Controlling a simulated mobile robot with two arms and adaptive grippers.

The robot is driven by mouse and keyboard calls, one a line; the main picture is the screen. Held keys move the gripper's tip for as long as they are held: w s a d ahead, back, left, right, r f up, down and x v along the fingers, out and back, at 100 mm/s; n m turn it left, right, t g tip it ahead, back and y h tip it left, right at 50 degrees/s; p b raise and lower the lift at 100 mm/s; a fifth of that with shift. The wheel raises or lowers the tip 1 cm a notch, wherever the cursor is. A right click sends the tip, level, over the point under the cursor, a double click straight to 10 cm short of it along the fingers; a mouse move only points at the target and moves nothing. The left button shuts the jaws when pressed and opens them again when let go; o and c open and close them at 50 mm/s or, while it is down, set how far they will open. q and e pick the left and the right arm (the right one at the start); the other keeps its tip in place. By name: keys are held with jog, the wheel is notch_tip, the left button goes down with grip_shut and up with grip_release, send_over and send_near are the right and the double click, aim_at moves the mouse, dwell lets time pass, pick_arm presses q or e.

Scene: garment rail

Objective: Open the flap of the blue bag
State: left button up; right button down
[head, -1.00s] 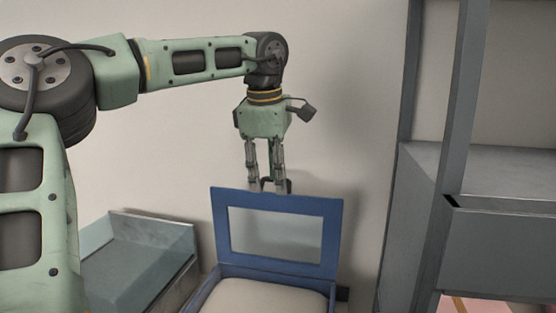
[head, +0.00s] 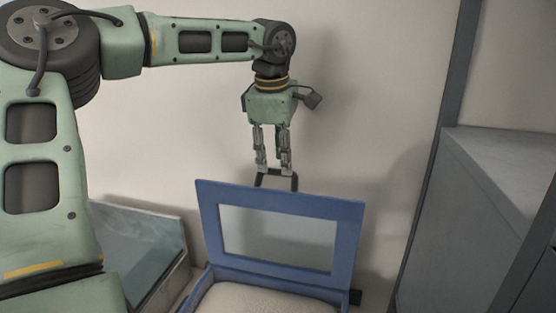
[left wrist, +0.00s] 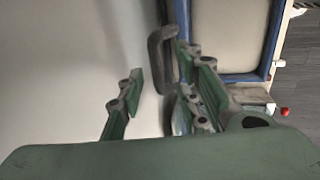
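The blue bag (head: 280,279) stands at the bottom middle of the head view, its pale inside showing. Its blue-framed flap (head: 345,235) with a clear window stands raised at the back. A dark handle (head: 278,183) rises behind the flap's top edge. My left gripper (head: 273,165) points down just above the handle, its two fingers apart. In the left wrist view the open fingers (left wrist: 160,85) show with the dark handle (left wrist: 156,55) near them; I cannot tell whether they touch it. The bag's blue rim (left wrist: 272,45) is at the upper right there. My right gripper is not in view.
A grey tray-like container (head: 150,235) sits left of the bag, partly behind my left arm. A grey cabinet (head: 460,230) with a dark post stands at the right. A bare wall (head: 370,90) is behind, with free room above the flap.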

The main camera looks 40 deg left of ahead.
aim_at(278, 170)
pick_arm(q)
jog(key=shift+w+x, duration=0.25)
jog(key=shift+x, duration=1.3)
jog(key=shift+s+a+r, duration=0.1)
jog(key=shift+s+r, duration=0.05)
jog(key=shift+r, duration=0.1)
grip_shut()
